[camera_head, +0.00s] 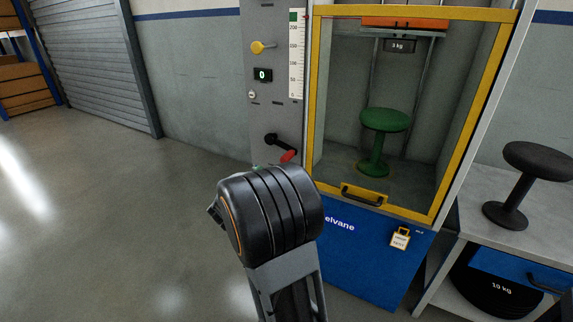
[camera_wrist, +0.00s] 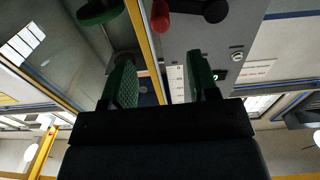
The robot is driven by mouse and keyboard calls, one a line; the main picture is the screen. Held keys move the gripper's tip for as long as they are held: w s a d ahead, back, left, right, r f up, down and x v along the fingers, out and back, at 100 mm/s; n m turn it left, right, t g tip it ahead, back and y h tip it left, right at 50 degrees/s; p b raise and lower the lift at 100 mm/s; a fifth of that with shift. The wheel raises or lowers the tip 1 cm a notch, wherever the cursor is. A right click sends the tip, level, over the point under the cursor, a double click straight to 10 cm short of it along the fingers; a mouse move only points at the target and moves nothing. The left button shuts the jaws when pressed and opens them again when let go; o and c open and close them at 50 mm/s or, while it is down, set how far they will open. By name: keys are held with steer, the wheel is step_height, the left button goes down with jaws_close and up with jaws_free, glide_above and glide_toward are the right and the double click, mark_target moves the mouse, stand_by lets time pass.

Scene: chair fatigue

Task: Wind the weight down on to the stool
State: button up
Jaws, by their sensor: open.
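The weight, an orange block (camera_head: 405,23) with a dark 5 kg plate (camera_head: 400,46) below it, hangs at the top of the yellow-framed cabinet. A green stool (camera_head: 385,120) stands upright below it, clearly apart; its seat also shows in the wrist view (camera_wrist: 100,12). A black crank with a red grip (camera_head: 288,156) is on the grey panel left of the door; the red grip also shows in the wrist view (camera_wrist: 160,17). My gripper (camera_wrist: 160,65) is open and empty, its green fingers short of the red grip. My wrist hides most of it in the head view.
The yellow-framed door (camera_head: 312,110) looks closed. A bench (camera_head: 470,220) with a black stool (camera_head: 522,180) stands right. Open floor lies left.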

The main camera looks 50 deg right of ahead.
mark_target(283, 161)
steer(key=b+x, duration=0.3)
steer(key=x, duration=0.9)
steer(key=shift+d+r, duration=0.1)
steer(key=shift+d, duration=0.1)
jaws_close()
